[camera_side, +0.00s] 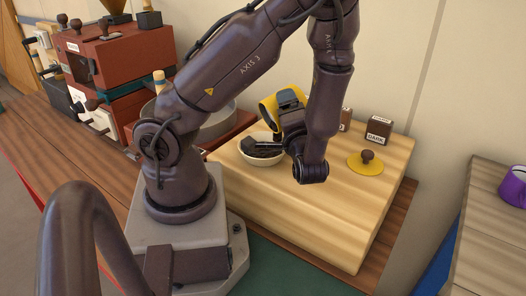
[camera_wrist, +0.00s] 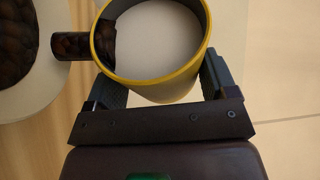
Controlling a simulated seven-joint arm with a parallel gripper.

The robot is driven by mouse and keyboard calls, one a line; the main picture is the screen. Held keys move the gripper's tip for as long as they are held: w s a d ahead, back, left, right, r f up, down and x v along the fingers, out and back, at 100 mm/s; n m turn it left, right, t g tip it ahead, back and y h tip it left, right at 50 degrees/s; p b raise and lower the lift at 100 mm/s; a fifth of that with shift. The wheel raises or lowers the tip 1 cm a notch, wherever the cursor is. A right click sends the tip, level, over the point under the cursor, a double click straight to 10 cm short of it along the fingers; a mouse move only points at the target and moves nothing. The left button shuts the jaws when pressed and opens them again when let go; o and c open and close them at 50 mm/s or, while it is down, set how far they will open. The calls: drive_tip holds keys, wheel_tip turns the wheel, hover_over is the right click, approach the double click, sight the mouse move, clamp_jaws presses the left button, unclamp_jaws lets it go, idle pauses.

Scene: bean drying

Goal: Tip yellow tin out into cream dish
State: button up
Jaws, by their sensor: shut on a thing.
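The yellow tin (camera_side: 267,112) is held by my gripper (camera_side: 287,116) above and behind the cream dish (camera_side: 265,163). The wrist view looks into the tin (camera_wrist: 188,73), between my gripper's fingers (camera_wrist: 158,92). Its inside is mostly pale and bare, with a dark brown mottled patch at the left wall. A dark mottled stub (camera_wrist: 72,46) sticks out at its left side. The cream dish (camera_wrist: 50,98) shows at the left of the wrist view with dark brown beans in it. The tin looks tilted in the side view; whether beans are falling is unclear.
A yellow lid (camera_side: 360,170) with a brown knob lies on the pale wooden board (camera_side: 345,225). Brown labelled blocks (camera_side: 379,129) stand at the back. A red roasting machine (camera_side: 110,50) and a round metal pan (camera_side: 222,118) are at the left. A purple thing (camera_side: 513,188) sits far right.

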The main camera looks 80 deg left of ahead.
drive_tip(key=shift+s+d+r+n+g+y, duration=0.15)
drive_tip(key=shift+s+n+y, duration=0.1)
drive_tip(key=shift+n, duration=0.45)
drive_tip(key=shift+s+d+r+n+g+y, duration=0.15)
drive_tip(key=shift+s+n, duration=0.1)
drive_tip(key=shift+n, duration=0.45)
drive_tip(key=shift+a, duration=0.1)
drive_tip(key=shift+s+n+g+y, duration=0.3)
drive_tip(key=shift+n+g, duration=0.1)
drive_tip(key=shift+n, duration=0.4)
drive_tip(key=shift+w+m, duration=0.1)
drive_tip(key=shift+m, duration=0.2)
drive_tip(key=m, duration=0.1)
drive_tip(key=w+r+m+t+h, duration=0.1)
drive_tip(key=m, duration=0.1)
drive_tip(key=shift+w+a, duration=0.15)
drive_tip(key=shift+f+m, duration=0.1)
drive_tip(key=shift+m, duration=0.2)
